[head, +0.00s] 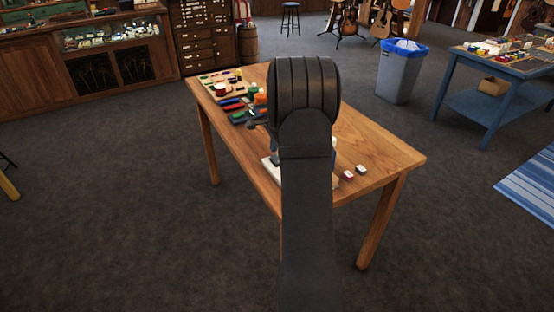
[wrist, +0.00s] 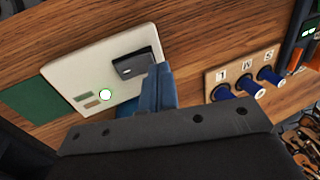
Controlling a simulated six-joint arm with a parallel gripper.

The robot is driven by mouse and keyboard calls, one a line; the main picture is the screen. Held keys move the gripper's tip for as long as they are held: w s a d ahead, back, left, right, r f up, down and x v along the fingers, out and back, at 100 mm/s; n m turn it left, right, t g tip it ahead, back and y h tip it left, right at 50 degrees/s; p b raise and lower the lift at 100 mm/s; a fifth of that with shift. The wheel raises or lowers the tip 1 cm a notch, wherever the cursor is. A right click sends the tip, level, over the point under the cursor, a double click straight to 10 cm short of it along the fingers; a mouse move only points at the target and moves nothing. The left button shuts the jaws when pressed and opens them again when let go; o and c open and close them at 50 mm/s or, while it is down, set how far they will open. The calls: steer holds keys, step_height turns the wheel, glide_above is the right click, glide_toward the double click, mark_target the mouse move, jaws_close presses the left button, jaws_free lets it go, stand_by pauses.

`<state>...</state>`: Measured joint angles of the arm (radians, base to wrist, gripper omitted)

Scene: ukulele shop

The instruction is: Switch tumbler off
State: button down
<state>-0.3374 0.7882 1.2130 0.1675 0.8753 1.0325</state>
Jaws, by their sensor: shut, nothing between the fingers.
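The tumbler is a black rocker switch (wrist: 135,66) on a white panel (wrist: 80,52) in the wrist view. My gripper (wrist: 161,72) shows as blue fingers, shut and empty. Its tips are at the lower right edge of the switch in the picture; I cannot tell whether they touch it. In the head view my arm hides the switch and most of the panel; only a white edge of it (head: 270,170) shows on the table.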

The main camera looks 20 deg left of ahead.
steer(key=shift+f, duration=0.95)
stand_by(0.7)
steer(key=shift+r, duration=3.55)
steer(key=shift+f, duration=0.1)
step_height(320, 180, down, 7)
steer(key=shift+r, duration=4.4)
steer(key=w+d+r+t, duration=0.2)
steer(key=w+d+r, duration=0.1)
steer(key=d+r, duration=0.4)
steer(key=w+d+r+t, duration=0.3)
steer(key=d+r, duration=0.3)
steer(key=r, duration=0.1)
steer(key=shift+w+d+r+h, duration=0.2)
steer(key=shift+d+r+h, duration=0.15)
steer(key=shift+h, duration=0.05)
